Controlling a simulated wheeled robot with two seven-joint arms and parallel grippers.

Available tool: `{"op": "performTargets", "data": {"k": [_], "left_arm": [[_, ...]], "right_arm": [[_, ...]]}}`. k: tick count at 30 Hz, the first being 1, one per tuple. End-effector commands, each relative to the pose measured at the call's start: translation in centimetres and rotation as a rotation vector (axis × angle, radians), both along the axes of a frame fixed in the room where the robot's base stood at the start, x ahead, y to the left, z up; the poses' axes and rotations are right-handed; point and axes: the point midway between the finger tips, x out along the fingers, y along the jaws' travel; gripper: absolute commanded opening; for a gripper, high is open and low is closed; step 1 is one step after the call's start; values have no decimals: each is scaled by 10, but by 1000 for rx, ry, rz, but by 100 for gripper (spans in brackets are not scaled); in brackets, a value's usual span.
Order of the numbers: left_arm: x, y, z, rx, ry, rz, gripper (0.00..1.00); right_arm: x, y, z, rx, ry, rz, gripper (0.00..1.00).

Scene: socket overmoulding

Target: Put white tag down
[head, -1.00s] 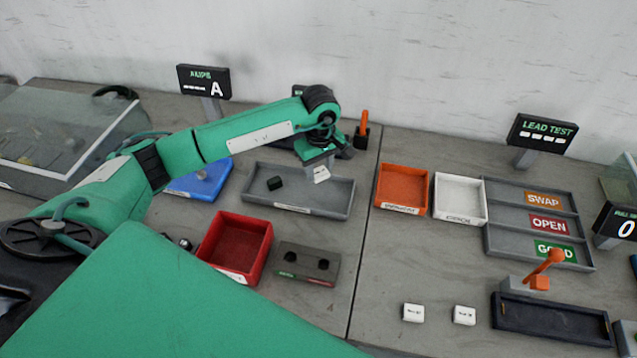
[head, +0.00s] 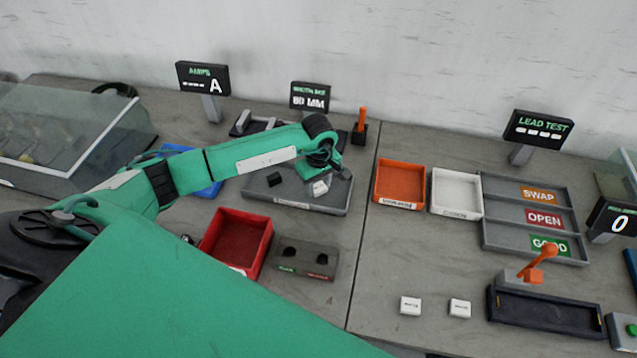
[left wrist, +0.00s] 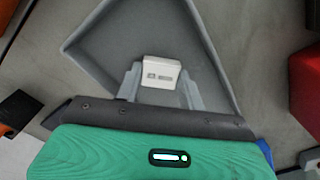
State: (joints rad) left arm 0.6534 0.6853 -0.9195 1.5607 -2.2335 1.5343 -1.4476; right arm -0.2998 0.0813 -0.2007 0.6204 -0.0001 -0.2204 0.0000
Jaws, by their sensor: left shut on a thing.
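The white tag (left wrist: 161,72) is a small block with dark print. In the left wrist view it sits between the two fingers of my left gripper (left wrist: 160,82), which is shut on it. In the head view the tag (head: 319,188) shows under my left gripper (head: 321,178), at the right part of the long grey tray (head: 330,208). The tray floor (left wrist: 120,38) lies behind the tag in the wrist view. I cannot tell whether the tag touches the floor. My right gripper is not in view.
A small black block (head: 275,180) lies in the tray's left part. Orange (head: 399,203) and white (head: 457,212) bins stand to the right, a red bin (head: 237,267) in front. Two other white tags (head: 410,305) (head: 459,308) lie on the bare table in front.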

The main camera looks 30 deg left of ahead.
Motion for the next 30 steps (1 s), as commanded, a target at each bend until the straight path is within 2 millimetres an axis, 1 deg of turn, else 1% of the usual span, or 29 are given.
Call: {"op": "performTargets", "data": {"k": [1,3,4,12,16,17,20,27,30], "left_arm": [[0,0,-1,0,0,0,43],[0,0,-1,0,0,0,56],[0,0,-1,0,0,0,61],[0,0,0,0,0,0,61],[0,0,5,-1,1,0,61],[1,0,7,-1,-3,0,61],[1,1,24,1,-5,-1,61],[1,1,78,2,-5,0,61],[1,0,96,1,-4,-1,61]], "right_arm": [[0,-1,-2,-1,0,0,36],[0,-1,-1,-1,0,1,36],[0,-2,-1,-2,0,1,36],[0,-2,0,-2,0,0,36],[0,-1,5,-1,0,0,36],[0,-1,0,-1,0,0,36],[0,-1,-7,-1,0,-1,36],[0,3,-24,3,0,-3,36],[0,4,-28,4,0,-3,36]]}}
